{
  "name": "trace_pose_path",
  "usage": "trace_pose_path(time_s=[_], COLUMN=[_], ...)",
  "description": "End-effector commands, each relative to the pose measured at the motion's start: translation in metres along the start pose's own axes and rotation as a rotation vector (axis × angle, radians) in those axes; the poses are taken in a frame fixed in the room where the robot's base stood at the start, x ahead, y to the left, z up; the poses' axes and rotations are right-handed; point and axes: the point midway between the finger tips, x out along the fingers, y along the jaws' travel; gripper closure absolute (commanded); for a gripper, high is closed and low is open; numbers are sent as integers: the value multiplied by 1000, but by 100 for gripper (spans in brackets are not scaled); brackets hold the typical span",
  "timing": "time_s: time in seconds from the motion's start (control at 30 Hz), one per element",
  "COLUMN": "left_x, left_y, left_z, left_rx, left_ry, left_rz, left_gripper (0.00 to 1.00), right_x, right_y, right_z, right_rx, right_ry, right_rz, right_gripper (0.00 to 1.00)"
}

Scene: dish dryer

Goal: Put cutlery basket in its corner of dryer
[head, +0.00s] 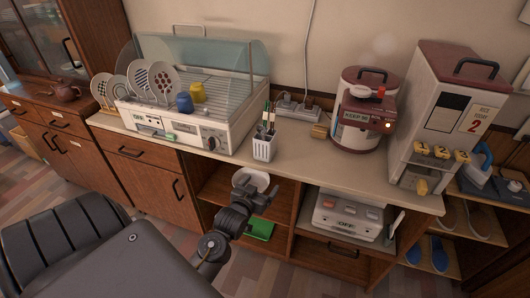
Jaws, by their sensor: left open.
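The cutlery basket (264,150) is a small white slotted holder. It stands upright on the counter, right of the dryer, with several utensils sticking up out of it. The dish dryer (218,138) is a white box with a clear lid raised at the back and a wire rack inside. Several plates (162,80) stand at its left, and a blue cup (184,102) and a yellow cup (197,92) sit near its front. My left gripper (259,187) is open and empty, below the basket and in front of the counter's front edge. My right gripper is out of view.
A rice cooker (358,135) and a tall dispenser (437,105) stand on the counter (300,168) at right. A power strip (298,106) lies behind the basket.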

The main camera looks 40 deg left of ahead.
Motion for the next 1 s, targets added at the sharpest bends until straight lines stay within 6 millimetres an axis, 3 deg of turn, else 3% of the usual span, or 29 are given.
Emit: trace_pose_path(time_s=[0.03, 0.1, 0.2, 0.27, 0.47, 0.8, 1.0], left_x=[-6, -15, -26, -30, -29, 17, 23], left_y=[-7, -15, -23, -25, -27, -30, -30], left_z=[-29, -62, -91, -100, -108, -118, -118], left_rx=[-10, -21, -29, -32, -33, -32, -32], left_ry=[64, 132, 193, 212, 224, 223, 222], left_rz=[-15, -33, -49, -54, -57, -57, -57], left_gripper=[15, 15, 15, 15, 15, 15, 15], right_x=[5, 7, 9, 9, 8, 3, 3], right_y=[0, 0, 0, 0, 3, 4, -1], right_z=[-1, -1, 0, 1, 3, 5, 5], right_rx=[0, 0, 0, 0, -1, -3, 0], right_ry=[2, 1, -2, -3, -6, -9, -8], right_rz=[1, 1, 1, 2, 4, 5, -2], right_gripper=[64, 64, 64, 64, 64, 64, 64])
